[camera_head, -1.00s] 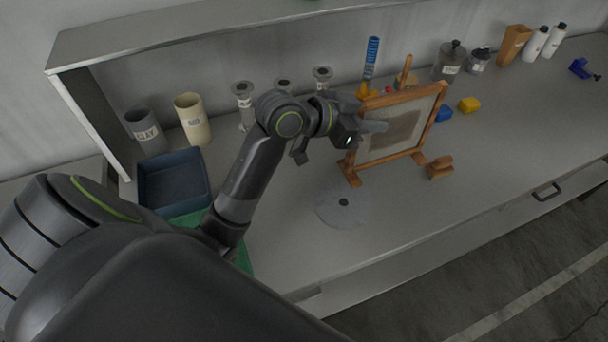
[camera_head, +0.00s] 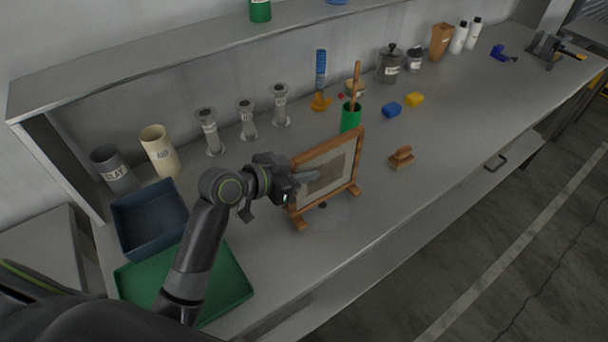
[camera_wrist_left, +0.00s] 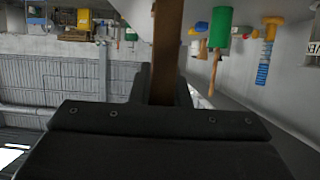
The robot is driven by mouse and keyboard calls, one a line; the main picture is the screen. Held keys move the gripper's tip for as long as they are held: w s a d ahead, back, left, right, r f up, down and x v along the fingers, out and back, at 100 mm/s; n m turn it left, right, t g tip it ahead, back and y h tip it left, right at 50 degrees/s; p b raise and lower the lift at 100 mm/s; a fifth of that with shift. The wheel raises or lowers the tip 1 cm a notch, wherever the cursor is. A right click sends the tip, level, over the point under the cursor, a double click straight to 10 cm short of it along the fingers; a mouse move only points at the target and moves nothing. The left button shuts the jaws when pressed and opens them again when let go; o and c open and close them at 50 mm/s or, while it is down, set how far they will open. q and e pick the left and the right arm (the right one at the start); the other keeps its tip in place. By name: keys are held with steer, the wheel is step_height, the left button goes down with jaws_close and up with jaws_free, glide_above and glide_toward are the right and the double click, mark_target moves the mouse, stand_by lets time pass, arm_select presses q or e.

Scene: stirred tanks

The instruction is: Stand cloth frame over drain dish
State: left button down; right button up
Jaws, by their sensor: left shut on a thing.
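The cloth frame (camera_head: 357,166) is a wooden frame with feet and a pale cloth panel with a darker middle. It stands upright in the head view. My left gripper (camera_head: 291,188) is shut on its left upright; in the left wrist view the wooden bar (camera_wrist_left: 167,50) runs between the fingers. The drain dish (camera_head: 340,214) is a flat grey disc on the bench with a dark centre spot. The frame is over the dish in the picture and hides part of it. I cannot tell whether the feet touch the bench. My right gripper is not in view.
A blue tray (camera_head: 118,219) and a green tray (camera_head: 233,290) lie at the left. The bench's front right is clear.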

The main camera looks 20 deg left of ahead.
arm_select(q)
steer(key=shift+f, duration=0.7)
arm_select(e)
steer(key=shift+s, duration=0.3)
arm_select(q)
steer(key=shift+f, duration=0.25)
steer(key=c, duration=1.6)
jaws_free()
steer(key=shift+r, duration=0.1)
steer(key=shift+o, duration=1.1)
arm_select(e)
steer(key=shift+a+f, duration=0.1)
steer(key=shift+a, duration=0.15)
